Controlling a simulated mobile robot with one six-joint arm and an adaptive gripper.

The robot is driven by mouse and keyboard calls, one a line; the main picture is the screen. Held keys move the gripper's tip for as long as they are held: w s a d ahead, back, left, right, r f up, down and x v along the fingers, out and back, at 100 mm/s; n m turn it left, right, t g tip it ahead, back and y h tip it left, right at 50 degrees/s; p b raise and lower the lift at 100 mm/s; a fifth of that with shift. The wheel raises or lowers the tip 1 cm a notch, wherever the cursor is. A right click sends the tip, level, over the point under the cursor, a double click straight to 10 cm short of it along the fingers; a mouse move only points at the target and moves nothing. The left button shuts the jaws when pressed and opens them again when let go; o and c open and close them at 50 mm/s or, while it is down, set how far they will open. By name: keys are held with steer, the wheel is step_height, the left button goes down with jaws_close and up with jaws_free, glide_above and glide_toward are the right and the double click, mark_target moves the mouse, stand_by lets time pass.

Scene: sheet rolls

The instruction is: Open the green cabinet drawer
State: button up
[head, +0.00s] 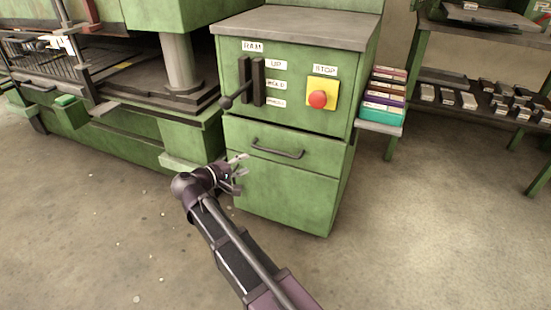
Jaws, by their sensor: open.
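The green cabinet (285,195) stands in the middle of the head view, with a grey top. Its drawer (325,148) is flush with the front and looks closed. A dark bar handle (278,149) is fixed across the drawer front. My gripper (240,172) is open and empty, to the left of the handle and a little lower in the picture. Its fingers overlap the cabinet's left front edge in the view. I cannot tell the exact gap between fingers and cabinet.
Above the drawer are a lever (233,98) and a red stop button (317,99) on a yellow plate. A green machine (110,130) stands at left. Stacked boxes (382,95) sit on a side shelf at right, near a rack (470,105). The front floor is clear.

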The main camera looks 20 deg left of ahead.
mark_target(276, 152)
stand_by(0.4)
steer(key=b+x, duration=0.2)
steer(key=x, duration=1.1)
steer(key=shift+w+d, duration=0.2)
steer(key=shift+w, duration=0.15)
jaws_close()
